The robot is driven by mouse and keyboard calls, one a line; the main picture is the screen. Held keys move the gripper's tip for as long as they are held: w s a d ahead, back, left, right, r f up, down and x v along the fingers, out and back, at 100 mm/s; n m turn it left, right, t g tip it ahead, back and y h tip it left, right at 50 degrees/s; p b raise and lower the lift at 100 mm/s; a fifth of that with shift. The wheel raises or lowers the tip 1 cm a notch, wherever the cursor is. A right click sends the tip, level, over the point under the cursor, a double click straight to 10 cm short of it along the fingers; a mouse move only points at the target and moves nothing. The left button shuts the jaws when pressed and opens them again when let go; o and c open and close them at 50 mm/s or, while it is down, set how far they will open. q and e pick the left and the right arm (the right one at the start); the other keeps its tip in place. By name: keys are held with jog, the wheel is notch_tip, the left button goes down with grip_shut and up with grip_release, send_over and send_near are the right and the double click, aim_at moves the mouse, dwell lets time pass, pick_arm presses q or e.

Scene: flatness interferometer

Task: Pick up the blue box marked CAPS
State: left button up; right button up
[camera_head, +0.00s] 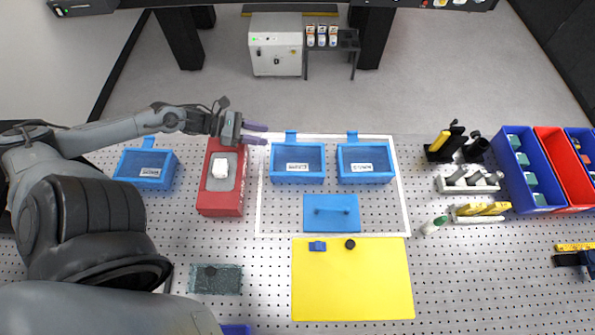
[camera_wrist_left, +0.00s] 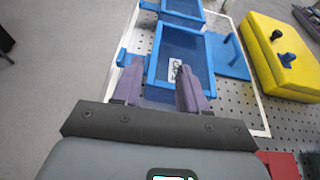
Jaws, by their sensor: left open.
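Three open blue boxes with small white labels show in the head view: one at the left (camera_head: 145,168), one in the middle (camera_head: 297,163) and one to its right (camera_head: 365,163). The labels are too small for me to read surely, so I cannot tell which is marked CAPS. My left gripper (camera_head: 261,133) is open and empty, just beyond the upper left corner of the middle box. In the left wrist view, the nearest blue box (camera_wrist_left: 195,55) lies ahead of the open fingers (camera_wrist_left: 160,72), its label showing between them. My right gripper is not in view.
A white frame (camera_head: 402,205) surrounds the middle and right boxes and a blue plate with a handle (camera_head: 331,213). A red block (camera_head: 220,200) with a white piece stands left of it. A yellow plate (camera_head: 352,285) lies in front. Blue and red bins (camera_head: 560,175) stand at right.

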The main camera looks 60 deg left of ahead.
aim_at(295, 143)
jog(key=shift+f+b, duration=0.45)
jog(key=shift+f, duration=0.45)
pick_arm(q)
jog(key=shift+m, duration=0.3)
jog(key=shift+a+f+b+x, duration=0.15)
jog(key=shift+f+b+x, duration=0.2)
jog(key=shift+x, duration=1.5)
jog(key=shift+a+f+b+x, duration=0.15)
jog(key=shift+b+x, duration=0.35)
jog(key=shift+x, duration=1.35)
jog(key=shift+a+f+b+x, duration=0.1)
jog(key=shift+f+b+x, duration=0.25)
jog(key=shift+x, duration=1.45)
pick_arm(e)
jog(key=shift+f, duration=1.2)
pick_arm(q)
jog(key=shift+s, duration=0.1)
jog(key=shift+r, duration=0.1)
grip_shut()
